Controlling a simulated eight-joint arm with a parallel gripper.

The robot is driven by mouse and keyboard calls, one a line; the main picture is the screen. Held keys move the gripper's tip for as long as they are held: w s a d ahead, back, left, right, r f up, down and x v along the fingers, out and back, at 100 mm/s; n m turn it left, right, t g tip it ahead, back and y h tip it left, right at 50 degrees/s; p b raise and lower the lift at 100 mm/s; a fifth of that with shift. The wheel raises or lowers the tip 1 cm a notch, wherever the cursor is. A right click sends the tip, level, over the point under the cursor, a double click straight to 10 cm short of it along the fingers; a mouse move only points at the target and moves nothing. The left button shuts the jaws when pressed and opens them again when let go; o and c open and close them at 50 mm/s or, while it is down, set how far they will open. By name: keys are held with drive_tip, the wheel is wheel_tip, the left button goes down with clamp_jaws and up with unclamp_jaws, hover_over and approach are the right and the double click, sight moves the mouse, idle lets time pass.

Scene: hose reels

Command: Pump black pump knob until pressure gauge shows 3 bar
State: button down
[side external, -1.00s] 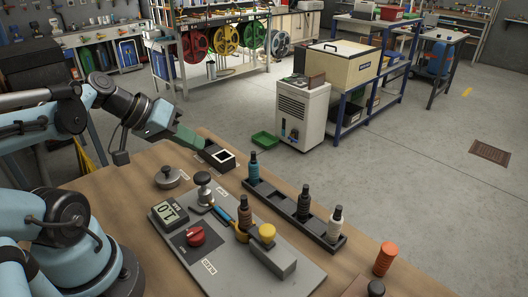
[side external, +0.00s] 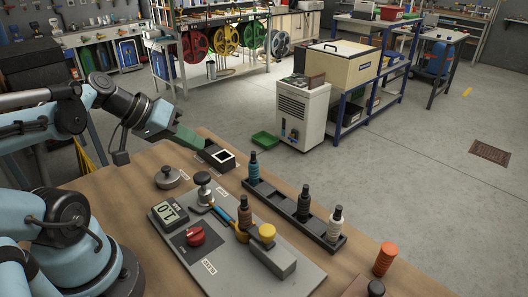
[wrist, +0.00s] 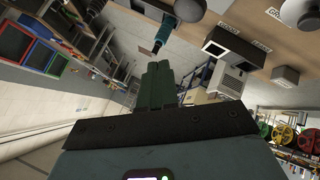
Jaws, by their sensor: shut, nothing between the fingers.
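The black pump knob (side external: 203,178) sits on a silver stem at the back of the grey panel (side external: 215,258). Just left of it, the pressure gauge (side external: 170,213) has a pale digital display that appears to read 1.0. My gripper (side external: 188,138) has green fingers and hangs beyond the table's back-left edge, behind the knob and well apart from it. In the wrist view the green fingers (wrist: 158,86) are together and empty. Rounded grey parts show at the top of that view; I cannot tell which is the knob.
A red knob (side external: 195,236) and a yellow-topped handle (side external: 267,232) are on the panel. A black rack (side external: 318,228) holds several bottles to the right. A dark box with a white square frame (side external: 220,157) and a grey round weight (side external: 168,178) stand near my gripper.

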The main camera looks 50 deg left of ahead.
sight(197, 176)
idle(0.6)
wheel_tip(197, 176, up, 4)
drive_tip(key=shift+f, duration=0.1)
drive_tip(key=shift+f, duration=0.1)
idle(0.4)
drive_tip(key=shift+f, duration=4.3)
drive_tip(key=shift+f, duration=0.1)
drive_tip(key=shift+f, duration=0.35)
